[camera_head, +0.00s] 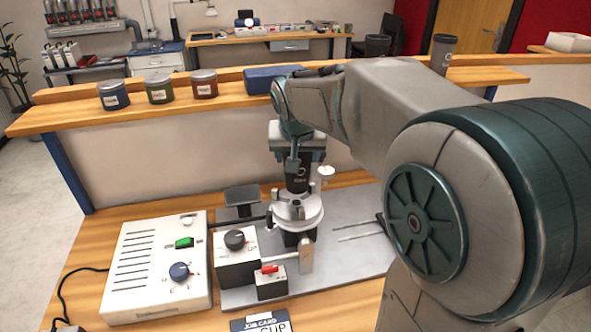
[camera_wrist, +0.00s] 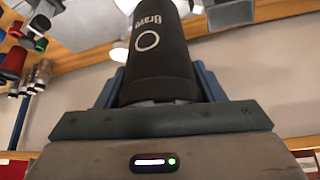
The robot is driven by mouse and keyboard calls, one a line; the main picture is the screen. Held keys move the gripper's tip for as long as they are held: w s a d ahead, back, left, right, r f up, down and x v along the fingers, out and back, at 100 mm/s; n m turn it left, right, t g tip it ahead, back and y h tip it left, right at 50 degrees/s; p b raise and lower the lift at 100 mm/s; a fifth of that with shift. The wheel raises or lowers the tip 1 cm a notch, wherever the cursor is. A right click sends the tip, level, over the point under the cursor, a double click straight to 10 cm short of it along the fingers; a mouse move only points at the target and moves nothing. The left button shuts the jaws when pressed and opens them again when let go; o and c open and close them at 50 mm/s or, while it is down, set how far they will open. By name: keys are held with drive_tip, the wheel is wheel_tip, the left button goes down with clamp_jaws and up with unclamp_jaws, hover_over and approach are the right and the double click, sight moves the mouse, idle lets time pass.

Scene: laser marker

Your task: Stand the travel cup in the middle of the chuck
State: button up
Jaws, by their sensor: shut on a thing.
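A dark travel cup (camera_head: 297,183) with a ring mark is held upright over the chuck (camera_head: 296,210), a pale round disc with raised jaws. In the wrist view the black cup (camera_wrist: 158,55) fills the middle, with "Bravo" lettering and a white ring. My gripper (camera_head: 292,166) is shut on the cup, one blue finger on each side of it in the wrist view (camera_wrist: 160,82). The cup's lower end looks at or just above the chuck's middle. I cannot tell whether it touches, and the chuck jaws partly hide its base.
A control box (camera_head: 157,265) and a black-knobbed box (camera_head: 236,258) stand left of the chuck on the bench. A grey base plate (camera_head: 350,262) lies right. Several jars (camera_head: 158,89), a blue case (camera_head: 270,78) and a grey cup (camera_head: 442,52) stand on the raised shelf behind.

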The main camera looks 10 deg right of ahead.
drive_tip(key=shift+a+f, duration=0.1)
drive_tip(key=shift+f, duration=2)
drive_tip(key=shift+o, duration=1.4)
drive_tip(key=shift+f, duration=0.15)
drive_tip(key=o, duration=0.4)
drive_tip(key=shift+s+r, duration=0.1)
drive_tip(key=shift+r, duration=0.35)
drive_tip(key=v, duration=1.1)
drive_tip(key=s+f+n+g+y, duration=0.1)
drive_tip(key=s+f+n+g, duration=0.1)
drive_tip(key=s+f, duration=1.2)
drive_tip(key=s+d+g, duration=0.1)
drive_tip(key=s, duration=0.2)
drive_tip(key=shift+s+f+n+y, duration=0.25)
drive_tip(key=shift+s+n+y, duration=0.05)
drive_tip(key=shift+s, duration=0.1)
